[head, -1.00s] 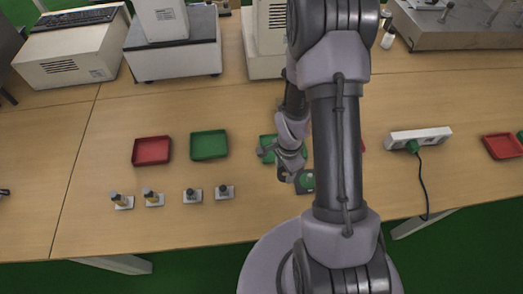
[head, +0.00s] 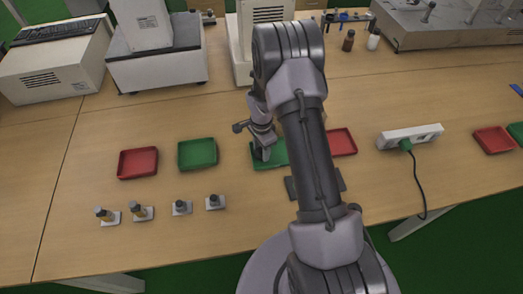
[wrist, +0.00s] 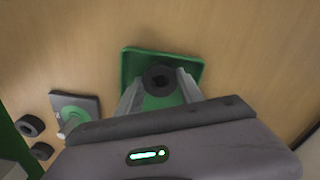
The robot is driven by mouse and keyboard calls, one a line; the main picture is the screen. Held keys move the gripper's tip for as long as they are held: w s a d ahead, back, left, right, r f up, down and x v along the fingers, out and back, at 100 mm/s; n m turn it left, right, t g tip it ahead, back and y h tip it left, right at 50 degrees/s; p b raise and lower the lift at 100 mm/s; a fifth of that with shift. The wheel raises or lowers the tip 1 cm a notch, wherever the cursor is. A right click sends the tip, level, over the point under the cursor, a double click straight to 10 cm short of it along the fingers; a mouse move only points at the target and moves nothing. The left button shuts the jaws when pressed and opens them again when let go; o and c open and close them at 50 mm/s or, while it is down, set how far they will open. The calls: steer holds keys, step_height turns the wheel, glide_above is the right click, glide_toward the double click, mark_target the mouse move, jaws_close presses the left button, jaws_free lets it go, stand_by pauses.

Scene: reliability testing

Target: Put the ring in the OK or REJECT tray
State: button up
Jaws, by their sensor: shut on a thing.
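A dark ring (wrist: 160,91) sits between the two fingertips of my gripper (wrist: 161,82) in the wrist view. The gripper is shut on it and holds it over a green tray (wrist: 135,62). In the head view my gripper (head: 263,152) is at the left part of this green tray (head: 275,160), and the ring cannot be made out there. A red tray (head: 342,142) stands to the right, partly hidden by my arm. Whether the ring touches the tray floor is unclear.
A grey plate with a post (wrist: 75,105) lies left of the tray in the wrist view, near loose dark rings (wrist: 30,126). Another red tray (head: 138,163) and green tray (head: 197,154) stand left, behind several small posts (head: 181,207). A power strip (head: 410,136) lies right.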

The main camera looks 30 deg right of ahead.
steer(key=shift+f, duration=0.15)
steer(key=o, duration=1.3)
steer(key=shift+o, duration=0.2)
step_height(320, 180, up, 17)
steer(key=a+n+p, duration=0.1)
steer(key=p, duration=0.3)
step_height(320, 180, up, 13)
steer(key=n+t, duration=0.2)
steer(key=n, duration=0.1)
glide_above(259, 153)
steer(key=s+a, duration=0.4)
steer(key=a, duration=0.1)
steer(key=s+a+r+n+t+y, duration=0.1)
steer(key=s+a+r+n, duration=0.3)
steer(key=s, duration=0.6)
steer(key=s+a+r+n+t+y, duration=0.1)
steer(key=s+a+r+n, duration=0.3)
steer(key=s, duration=0.6)
step_height(259, 153, up, 3)
steer(key=shift+a+r+t, duration=0.15)
steer(key=shift+a+t, duration=0.75)
steer(key=shift+a, duration=0.05)
